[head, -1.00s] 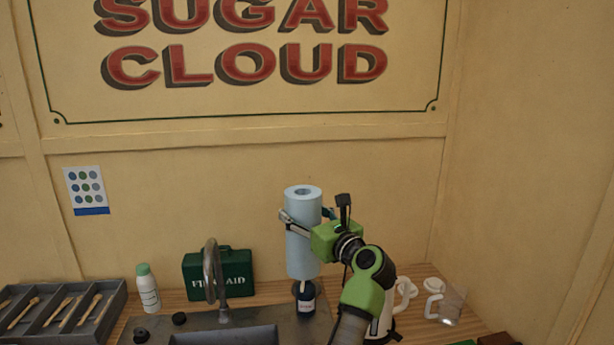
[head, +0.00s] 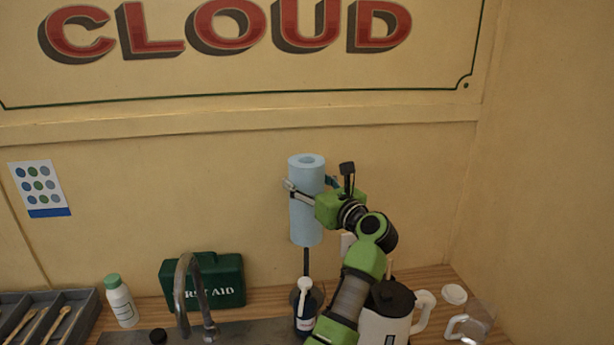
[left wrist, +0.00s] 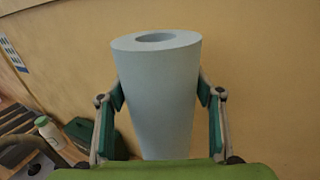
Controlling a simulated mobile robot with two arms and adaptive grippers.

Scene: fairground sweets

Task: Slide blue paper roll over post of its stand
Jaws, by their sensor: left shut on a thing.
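The light blue paper roll (head: 306,215) is upright in the air above the counter, in front of the wall. My left gripper (head: 307,195) is shut around its middle; in the left wrist view the fingers press on both sides of the roll (left wrist: 158,95), and its open core shows on top. A thin dark post (head: 306,262) shows straight below the roll's lower end. Whether its tip is inside the core cannot be told. The post's foot is hidden behind a dark bottle (head: 306,320). My right gripper is not in view.
A green first-aid case (head: 218,282), a curved tap (head: 184,290) and a white bottle with green cap (head: 121,303) stand to the left. A grey tray (head: 85,318) with wooden sticks is at far left. A white jug (head: 385,325) with dark lid stands close beside my arm.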

